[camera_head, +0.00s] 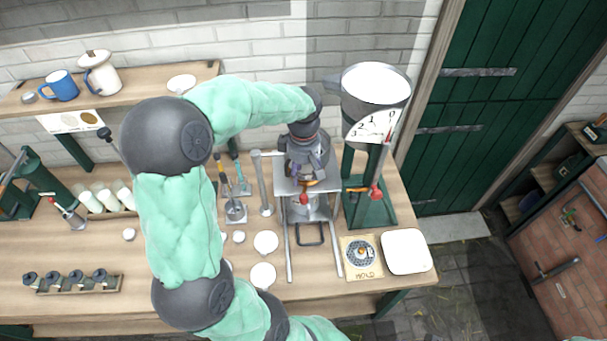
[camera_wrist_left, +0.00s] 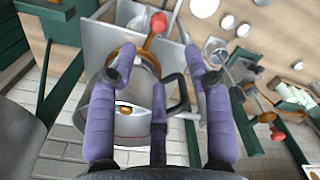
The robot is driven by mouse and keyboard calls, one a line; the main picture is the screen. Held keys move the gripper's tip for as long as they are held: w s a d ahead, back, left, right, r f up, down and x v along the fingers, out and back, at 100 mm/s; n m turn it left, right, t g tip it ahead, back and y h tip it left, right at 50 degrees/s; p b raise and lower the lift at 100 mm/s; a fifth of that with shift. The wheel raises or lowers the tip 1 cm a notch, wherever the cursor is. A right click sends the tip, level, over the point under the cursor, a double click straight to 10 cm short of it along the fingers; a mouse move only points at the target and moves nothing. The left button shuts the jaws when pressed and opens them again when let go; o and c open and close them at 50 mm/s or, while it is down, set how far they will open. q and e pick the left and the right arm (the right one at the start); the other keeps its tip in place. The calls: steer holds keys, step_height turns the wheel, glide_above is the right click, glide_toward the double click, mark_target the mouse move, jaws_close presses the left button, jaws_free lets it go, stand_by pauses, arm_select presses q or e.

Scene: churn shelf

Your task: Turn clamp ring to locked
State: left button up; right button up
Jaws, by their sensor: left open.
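My left gripper (camera_head: 308,160) reaches down from above at the metal stand (camera_head: 290,235) in the middle of the bench. In the left wrist view its purple fingers (camera_wrist_left: 160,58) are spread open. Between and beyond them is a metal vessel (camera_wrist_left: 130,125) with a dark handle (camera_wrist_left: 181,96). A brass-coloured clamp ring with a lever (camera_wrist_left: 148,45) shows at the stand plate, and the lever ends in a red knob (camera_wrist_left: 158,22). The red knob also shows in the head view (camera_head: 304,198), just below the gripper. The fingers partly hide the ring, and contact cannot be told. My right gripper is out of view.
White dishes (camera_head: 265,242) and a grey post (camera_head: 261,182) are left of the stand.

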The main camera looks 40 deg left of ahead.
mark_target(305, 192)
arm_select(q)
steer(key=shift+w+d+f, duration=0.1)
steer(key=shift+w+f, duration=0.05)
steer(key=c, duration=0.8)
steer(key=shift+n+g+y, duration=0.6)
steer(key=w+d+b, duration=0.1)
steer(key=b, duration=0.1)
steer(key=d+f+b, duration=0.1)
steer(key=d+b, duration=0.1)
steer(key=w+d+f+b, duration=0.1)
steer(key=d+b, duration=0.1)
steer(key=shift+w+f, duration=0.25)
steer(key=shift+w, duration=0.05)
jaws_close()
steer(key=w+d+n+y+b, duration=0.2)
steer(key=d+b, duration=0.2)
steer(key=d, duration=0.1)
steer(key=s+a+f+b, duration=0.2)
steer(key=a+f, duration=0.4)
steer(key=f, duration=0.3)
steer(key=shift+s+a+n+g+y, duration=0.15)
steer(key=shift+s+n+g+y, duration=0.2)
steer(key=shift+s, duration=0.2)
